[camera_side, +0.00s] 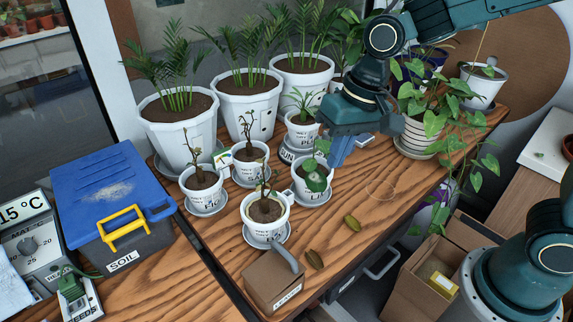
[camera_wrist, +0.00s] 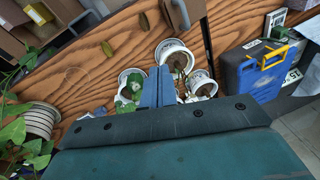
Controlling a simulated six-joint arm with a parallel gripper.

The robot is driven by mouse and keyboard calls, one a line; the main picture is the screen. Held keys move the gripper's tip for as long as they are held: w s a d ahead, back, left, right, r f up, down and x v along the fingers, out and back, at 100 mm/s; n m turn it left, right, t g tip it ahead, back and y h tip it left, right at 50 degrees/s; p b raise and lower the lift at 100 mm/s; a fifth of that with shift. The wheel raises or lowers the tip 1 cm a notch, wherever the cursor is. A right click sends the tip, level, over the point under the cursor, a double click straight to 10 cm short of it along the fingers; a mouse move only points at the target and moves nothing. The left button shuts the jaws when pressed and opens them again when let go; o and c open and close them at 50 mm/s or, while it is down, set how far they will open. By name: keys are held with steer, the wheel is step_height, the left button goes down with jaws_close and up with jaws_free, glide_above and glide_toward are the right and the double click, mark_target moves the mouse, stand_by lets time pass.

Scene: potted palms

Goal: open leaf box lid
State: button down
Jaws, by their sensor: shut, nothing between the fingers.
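The leaf box (camera_side: 273,283) is a small brown box with a partly readable label, at the front edge of the table in the side view. A grey bent handle (camera_side: 289,258) stands up from its top, and the lid looks closed. The box also shows at the top of the wrist view (camera_wrist: 183,12). My gripper (camera_side: 338,158) is above the table behind the small pots, pointing down and well away from the box. Its blue fingers (camera_wrist: 158,88) are shut together and empty in the wrist view.
Several small white pots stand between my gripper and the box, including one with a bare plant (camera_side: 265,209). Dry leaves (camera_side: 314,260) lie right of the box. A blue-lidded soil bin (camera_side: 112,195) is at left. Bare wood (camera_side: 385,205) lies right of the pots.

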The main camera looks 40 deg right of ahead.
steer(key=w+a+f+m+g, duration=0.1)
steer(key=w+a+f+m, duration=0.1)
steer(key=f+m, duration=0.3)
steer(key=w+a+f+m, duration=0.1)
steer(key=w+f+m, duration=0.1)
steer(key=f+m, duration=0.4)
steer(key=shift+w+a+m+g+h, duration=0.35)
steer(key=shift+w+m+g+h, duration=0.05)
steer(key=shift+m, duration=1.9)
steer(key=shift+f, duration=0.1)
glide_toward(272, 267)
steer(key=shift+w+d+f, duration=0.3)
steer(key=shift+d+f, duration=0.3)
steer(key=shift+f, duration=0.05)
steer(key=shift+w+d+f, duration=0.35)
steer(key=shift+d+f, duration=0.25)
steer(key=shift+f, duration=0.05)
steer(key=shift+w+d+f, duration=0.3)
steer(key=shift+d+f, duration=0.3)
steer(key=shift+d, duration=0.05)
steer(key=shift+a+r, duration=0.1)
